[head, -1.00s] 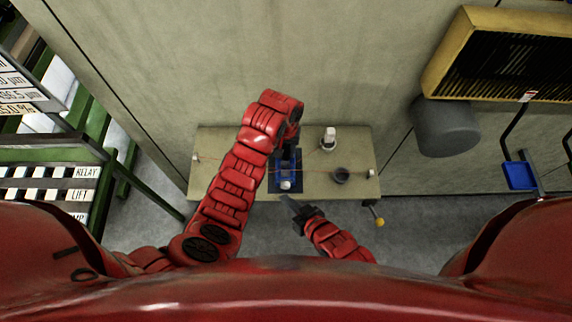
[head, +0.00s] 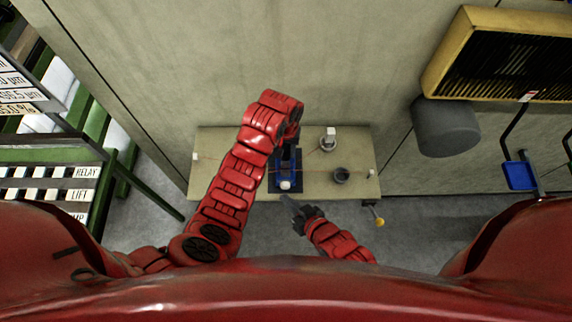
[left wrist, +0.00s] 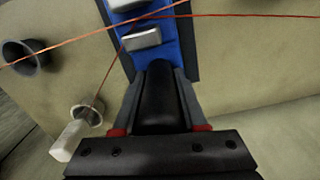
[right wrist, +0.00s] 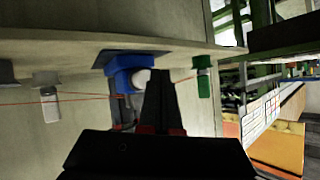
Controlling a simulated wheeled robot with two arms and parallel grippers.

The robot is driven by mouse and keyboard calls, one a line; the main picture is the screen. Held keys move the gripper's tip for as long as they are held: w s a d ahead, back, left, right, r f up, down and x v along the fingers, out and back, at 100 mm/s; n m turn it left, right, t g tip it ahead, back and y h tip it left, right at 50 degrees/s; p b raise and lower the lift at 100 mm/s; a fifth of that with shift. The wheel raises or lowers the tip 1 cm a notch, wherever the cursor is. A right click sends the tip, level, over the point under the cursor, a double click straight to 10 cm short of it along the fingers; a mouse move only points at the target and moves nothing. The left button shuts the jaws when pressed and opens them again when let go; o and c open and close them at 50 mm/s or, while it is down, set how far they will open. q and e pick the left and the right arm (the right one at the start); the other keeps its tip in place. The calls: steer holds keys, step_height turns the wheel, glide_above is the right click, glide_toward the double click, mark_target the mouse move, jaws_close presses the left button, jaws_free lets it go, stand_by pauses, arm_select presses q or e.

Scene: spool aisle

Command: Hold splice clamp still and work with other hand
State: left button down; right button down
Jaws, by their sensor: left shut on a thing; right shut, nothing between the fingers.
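The splice clamp (head: 286,183) is a blue block on a dark pad near the front edge of the bench. In the left wrist view its blue body (left wrist: 180,45) carries silver blocks, with thin copper-red strands crossing over it. My left gripper (head: 290,145) reaches over from behind; in its wrist view its fingers (left wrist: 160,110) are shut on the clamp's black bar. My right gripper (head: 290,203) is shut and empty, just off the bench's front edge near the clamp. In the right wrist view its fingertips (right wrist: 160,75) overlap the clamp's white round end (right wrist: 142,78); contact cannot be told.
On the bench (head: 230,140), a white-topped item (head: 329,138) and a dark cup (head: 341,175) stand right of the clamp. The strand runs to both bench ends. A yellow-knobbed part (head: 379,221) juts from the front right. A green rack (head: 60,150) stands left.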

steer(key=shift+w, duration=0.4)
steer(key=shift+w, duration=0.8)
stand_by(0.8)
steer(key=shift+s, duration=1.25)
steer(key=s, duration=0.6)
stand_by(0.3)
